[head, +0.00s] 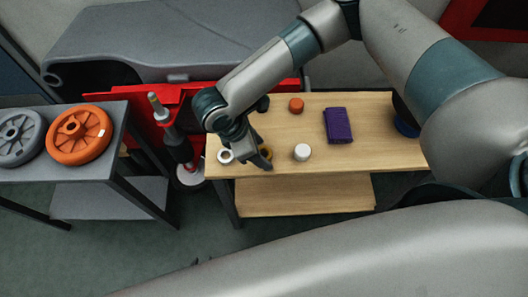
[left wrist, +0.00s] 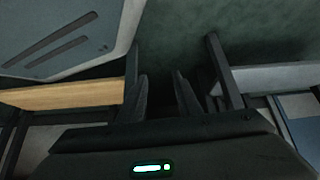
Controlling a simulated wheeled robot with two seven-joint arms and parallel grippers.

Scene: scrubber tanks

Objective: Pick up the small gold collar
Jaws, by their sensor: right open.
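The small gold collar (head: 266,150) is on the wooden table near its front left part, partly hidden by my right gripper. My right gripper (head: 258,160) points down at the collar, with its fingers very close to it; I cannot tell whether they touch it. It is open. My left gripper is not clearly visible in the head view. In the left wrist view, my left gripper (left wrist: 161,95) is open and empty, with its two dark fingers apart over the floor.
On the wooden table (head: 345,172) are a white ring (head: 225,156), a white cylinder (head: 302,152), an orange piece (head: 296,105), a purple block (head: 338,125) and a blue item (head: 405,127). A grey table (head: 100,168) at left holds an orange wheel (head: 79,135) and a grey wheel (head: 18,138).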

